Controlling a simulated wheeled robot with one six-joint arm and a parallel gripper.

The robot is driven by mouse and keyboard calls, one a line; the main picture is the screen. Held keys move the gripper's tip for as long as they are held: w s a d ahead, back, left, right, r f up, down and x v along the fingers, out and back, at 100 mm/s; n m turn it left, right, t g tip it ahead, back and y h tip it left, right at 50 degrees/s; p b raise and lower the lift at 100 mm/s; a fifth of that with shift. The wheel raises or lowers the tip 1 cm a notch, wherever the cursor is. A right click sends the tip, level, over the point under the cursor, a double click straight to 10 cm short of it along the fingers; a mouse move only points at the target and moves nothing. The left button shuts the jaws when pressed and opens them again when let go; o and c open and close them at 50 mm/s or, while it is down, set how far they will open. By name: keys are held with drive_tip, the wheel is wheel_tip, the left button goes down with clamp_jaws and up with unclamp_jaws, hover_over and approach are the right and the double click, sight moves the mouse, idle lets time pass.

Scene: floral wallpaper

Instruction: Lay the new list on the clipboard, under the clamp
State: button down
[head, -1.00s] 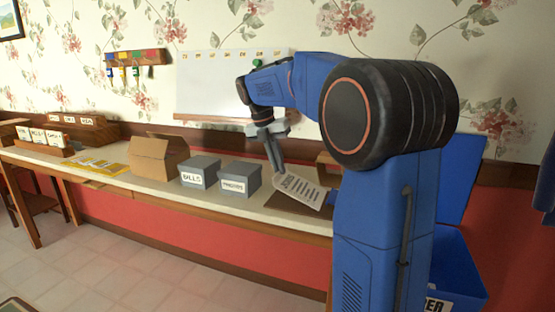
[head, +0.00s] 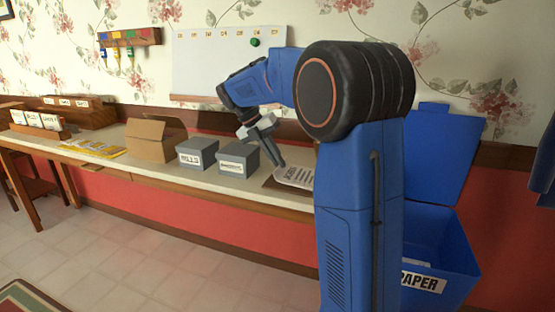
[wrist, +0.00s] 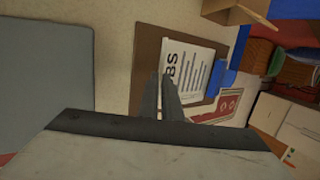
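The new list (head: 296,176) is a white sheet with dark printed lines. It lies over the brown clipboard (head: 279,187) at the right end of the long counter, partly hidden by my arm in the head view. In the wrist view, the list (wrist: 190,72) shows large letters ending in "BS" and rests over or just above the brown clipboard (wrist: 143,55). My gripper (head: 281,168) reaches down to the sheet's edge. Its fingers (wrist: 162,80) are close together on the heading end of the list.
Two grey labelled boxes (head: 198,153) (head: 238,159) stand left of the clipboard, with an open cardboard box (head: 152,140) beyond. A whiteboard (head: 215,60) hangs on the wall behind. A blue lidded paper bin (head: 440,255) stands on the floor at right.

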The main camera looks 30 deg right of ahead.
drive_tip(key=c, duration=1.9)
unclamp_jaws()
drive_tip(key=v, duration=1.7)
drive_tip(key=shift+r, duration=0.2)
